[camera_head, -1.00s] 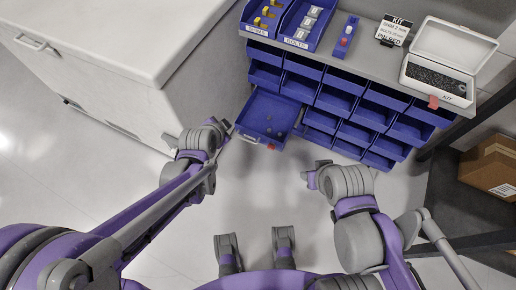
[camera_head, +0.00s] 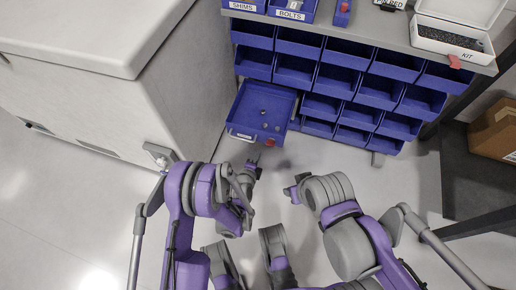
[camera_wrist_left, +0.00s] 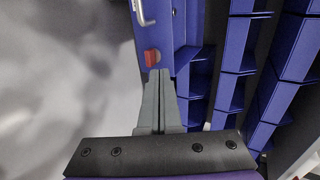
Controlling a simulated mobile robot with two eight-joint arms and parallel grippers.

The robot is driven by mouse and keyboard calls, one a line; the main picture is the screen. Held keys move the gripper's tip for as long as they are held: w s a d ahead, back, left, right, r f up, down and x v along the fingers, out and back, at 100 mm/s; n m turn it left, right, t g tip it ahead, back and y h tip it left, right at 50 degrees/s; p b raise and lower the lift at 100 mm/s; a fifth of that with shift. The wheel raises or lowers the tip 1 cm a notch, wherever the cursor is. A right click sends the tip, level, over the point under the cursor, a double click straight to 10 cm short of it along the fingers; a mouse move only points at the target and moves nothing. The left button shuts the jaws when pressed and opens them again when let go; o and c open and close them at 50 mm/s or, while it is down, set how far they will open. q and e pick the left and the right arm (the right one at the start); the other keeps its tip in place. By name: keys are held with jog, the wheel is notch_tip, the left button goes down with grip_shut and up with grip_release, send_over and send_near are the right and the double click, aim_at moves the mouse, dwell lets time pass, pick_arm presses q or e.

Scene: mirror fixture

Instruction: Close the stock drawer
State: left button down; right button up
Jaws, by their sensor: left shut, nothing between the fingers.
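The blue stock drawer (camera_head: 248,106) sticks out of the lower left of the blue bin rack, with a few small parts on its floor. Its front has a pale handle (camera_head: 240,136) and a red tab (camera_head: 270,142). My left gripper (camera_head: 254,158) is shut and empty, just in front of the drawer front near the red tab. In the left wrist view the closed fingertips (camera_wrist_left: 160,74) point at the drawer front (camera_wrist_left: 164,34), just below the red tab (camera_wrist_left: 152,57); contact cannot be told. My right gripper (camera_head: 289,192) is lower right of the drawer, its fingers unclear.
The blue bin rack (camera_head: 345,52) rises behind the drawer under a grey shelf holding bins and an open kit case (camera_head: 452,36). A large white cabinet (camera_head: 110,95) stands close on the left. A cardboard box (camera_head: 494,130) sits on a dark shelf at right.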

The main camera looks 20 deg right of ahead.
pick_arm(q)
jog(key=w+p, duration=0.1)
jog(key=p, duration=0.1)
jog(key=b, duration=0.1)
send_near(267, 134)
notch_tip(267, 134, down, 3)
jog(key=w+d, duration=0.2)
jog(key=w, duration=0.1)
jog(key=shift+w+d, duration=0.3)
jog(key=shift+w, duration=0.05)
jog(key=shift+w+d, duration=0.3)
jog(key=shift+w, duration=0.15)
